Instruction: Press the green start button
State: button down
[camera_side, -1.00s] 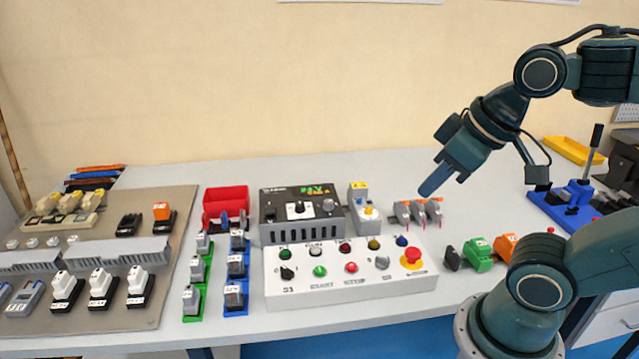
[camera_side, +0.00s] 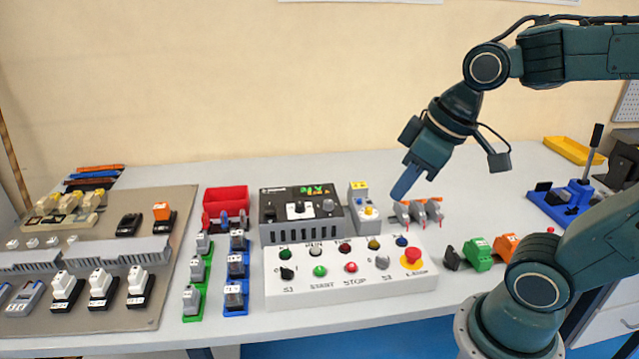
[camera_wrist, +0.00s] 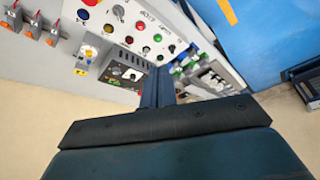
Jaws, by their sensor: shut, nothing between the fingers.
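The green start button (camera_side: 320,271) is on the front row of the white control panel (camera_side: 300,296), above the label START and left of the red stop button (camera_side: 351,267). It also shows small in the wrist view (camera_wrist: 157,37), past my fingers. My gripper (camera_side: 400,194) is shut and empty, pointing down and left. It is in the air behind and above the panel's right part, clear of the button. In the wrist view my closed fingers (camera_wrist: 158,88) cover part of the bench.
A red emergency stop (camera_side: 412,257) stands up at the panel's right end. A grey control box (camera_side: 290,232) stands behind the panel. Grey-and-orange connectors (camera_side: 418,211) show near my fingertips. Green (camera_side: 478,254) and orange blocks (camera_side: 505,247) lie right of the panel.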

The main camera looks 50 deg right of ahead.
jog(key=w+a+f+n+g+y, duration=0.1)
jog(key=w+f+n+g+y, duration=0.15)
jog(key=w+f, duration=0.35)
jog(key=n+y, duration=0.3)
jog(key=y, duration=0.2)
send_over(320, 271)
jog(key=s+d, duration=0.1)
notch_tip(320, 271, down, 6)
jog(key=shift+w+d+f+g+y, duration=0.25)
jog(key=shift+w+f+g+y, duration=0.1)
jog(key=shift+w+f, duration=0.25)
jog(key=shift+s, duration=0.1)
jog(key=shift+f, duration=0.15)
jog(key=shift+f, duration=4.35)
